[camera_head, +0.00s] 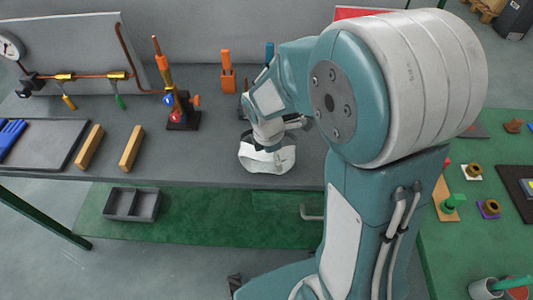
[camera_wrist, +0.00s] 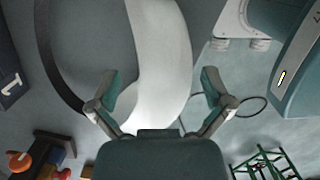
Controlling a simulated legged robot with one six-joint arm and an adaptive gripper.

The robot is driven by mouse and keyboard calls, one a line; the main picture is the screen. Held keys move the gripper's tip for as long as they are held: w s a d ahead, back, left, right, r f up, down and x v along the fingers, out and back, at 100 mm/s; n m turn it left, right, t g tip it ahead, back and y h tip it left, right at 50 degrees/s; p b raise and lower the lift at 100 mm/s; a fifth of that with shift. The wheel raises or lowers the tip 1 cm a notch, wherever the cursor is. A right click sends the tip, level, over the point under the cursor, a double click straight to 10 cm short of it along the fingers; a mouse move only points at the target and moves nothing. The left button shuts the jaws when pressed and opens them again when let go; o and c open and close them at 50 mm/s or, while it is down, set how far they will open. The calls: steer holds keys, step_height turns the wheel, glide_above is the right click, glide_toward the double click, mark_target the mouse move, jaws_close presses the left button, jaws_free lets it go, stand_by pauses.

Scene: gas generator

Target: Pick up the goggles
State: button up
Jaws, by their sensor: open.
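The goggles (camera_head: 262,162) are white and lie near the front edge of the grey table, directly under the end of my arm. In the wrist view the goggles (camera_wrist: 165,60) fill the top centre as a large curved white shape, with a dark strap on the left. My gripper (camera_wrist: 158,76) is open, with one finger on each side of the white part. In the head view my gripper (camera_head: 270,140) is just above the goggles and partly hidden by my wrist. I cannot tell whether the fingers touch them.
To the left stand a burner-like stand (camera_head: 183,112), two wooden bars (camera_head: 132,148) and a dark tray (camera_head: 70,132). An orange holder (camera_head: 227,80) stands behind. A grey bin (camera_head: 132,204) sits on the green lower shelf. The table just left of the goggles is clear.

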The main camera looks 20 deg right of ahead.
step_height(320, 180, down, 3)
steer(key=shift+d+r, duration=0.15)
steer(key=shift+r, duration=0.05)
steer(key=c, duration=1.2)
steer(key=shift+r, duration=0.15)
